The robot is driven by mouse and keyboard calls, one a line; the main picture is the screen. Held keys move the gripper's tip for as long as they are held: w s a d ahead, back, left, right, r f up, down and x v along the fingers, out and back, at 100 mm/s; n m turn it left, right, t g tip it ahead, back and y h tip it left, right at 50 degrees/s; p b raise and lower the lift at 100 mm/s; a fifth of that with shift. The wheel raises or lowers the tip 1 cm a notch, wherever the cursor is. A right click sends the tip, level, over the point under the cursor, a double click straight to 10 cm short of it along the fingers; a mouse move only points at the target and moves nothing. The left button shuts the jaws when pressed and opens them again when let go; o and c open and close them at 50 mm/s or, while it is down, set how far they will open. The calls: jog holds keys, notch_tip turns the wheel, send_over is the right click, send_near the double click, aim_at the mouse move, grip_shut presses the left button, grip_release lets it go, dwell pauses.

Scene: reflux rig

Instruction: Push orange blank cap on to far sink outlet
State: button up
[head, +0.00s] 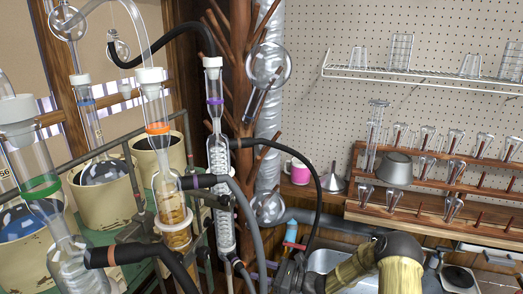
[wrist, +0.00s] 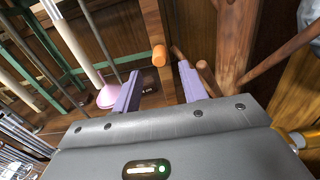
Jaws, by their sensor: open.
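My gripper (wrist: 160,69) is open in the wrist view, its two purple fingers apart with nothing held between them. A small orange rounded cylinder (wrist: 159,55) shows just beyond the gap between the fingertips. It looks like the orange cap, but I cannot tell what it rests on or whether it is a peg end. In the head view the grey sink (head: 326,260) is at the lower right, partly hidden behind a yellowish jointed arm. The far sink outlet cannot be made out in either view.
Wooden pegs (wrist: 289,52) stick out from a brown post right of my fingers. A pink funnel-shaped piece (wrist: 107,96) is close to the left finger. In the head view, black hoses (head: 318,190) and glass columns (head: 219,170) crowd the left and middle. A glassware rack (head: 450,220) stands at right.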

aim_at(246, 266)
jog(key=shift+b+x, duration=0.3)
jog(key=shift+x, duration=2.05)
grip_shut()
jog(key=shift+d, duration=0.2)
jog(key=shift+p+v, duration=0.6)
jog(key=shift+v, duration=2.25)
